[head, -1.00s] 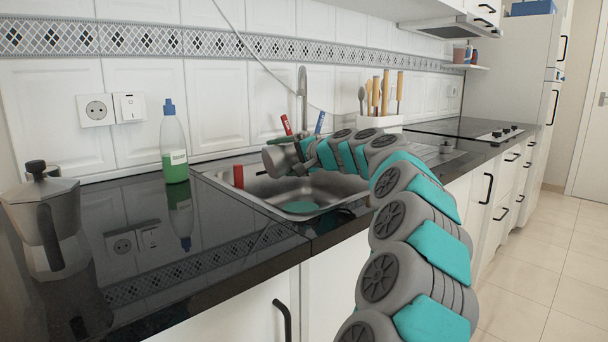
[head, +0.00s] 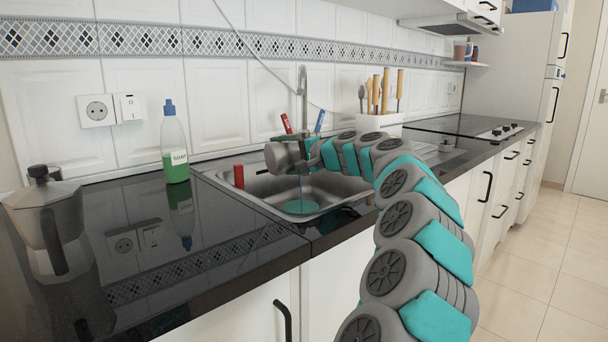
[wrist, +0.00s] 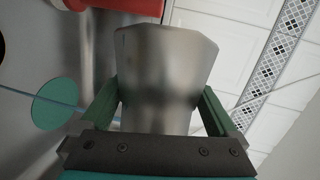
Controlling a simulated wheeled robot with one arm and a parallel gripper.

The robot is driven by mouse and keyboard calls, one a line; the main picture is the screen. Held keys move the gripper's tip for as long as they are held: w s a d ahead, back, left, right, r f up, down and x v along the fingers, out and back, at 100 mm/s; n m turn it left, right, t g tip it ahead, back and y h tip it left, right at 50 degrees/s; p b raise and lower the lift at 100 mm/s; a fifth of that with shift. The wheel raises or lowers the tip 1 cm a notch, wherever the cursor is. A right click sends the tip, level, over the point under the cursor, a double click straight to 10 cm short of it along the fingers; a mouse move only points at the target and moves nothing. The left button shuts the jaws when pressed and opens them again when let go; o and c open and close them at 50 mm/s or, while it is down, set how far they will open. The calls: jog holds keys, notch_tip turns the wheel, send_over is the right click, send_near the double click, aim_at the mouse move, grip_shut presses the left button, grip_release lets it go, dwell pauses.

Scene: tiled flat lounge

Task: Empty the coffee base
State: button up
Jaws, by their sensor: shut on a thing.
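The coffee base (head: 279,158), a grey metal faceted cup, is held above the sink (head: 318,189) and lies tilted on its side, its far end pointing left in the head view. In the wrist view the coffee base (wrist: 165,70) sits between the two green fingers of my gripper (wrist: 160,105), which is shut on it. My gripper also shows in the head view (head: 308,152). The inside of the base is hidden, so I cannot tell what it holds.
A red object (head: 239,175) stands at the sink's left edge. A soap bottle (head: 174,145) and a moka pot (head: 47,220) stand on the black counter to the left. A utensil holder (head: 378,122) stands behind the arm. A green disc (head: 301,207) is in the sink.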

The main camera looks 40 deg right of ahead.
jog(key=shift+s+d+r+m+t+y+p, duration=0.1)
jog(key=shift+d+r+m+t+y+p, duration=0.3)
jog(key=shift+m+p, duration=0.75)
dwell(1.2)
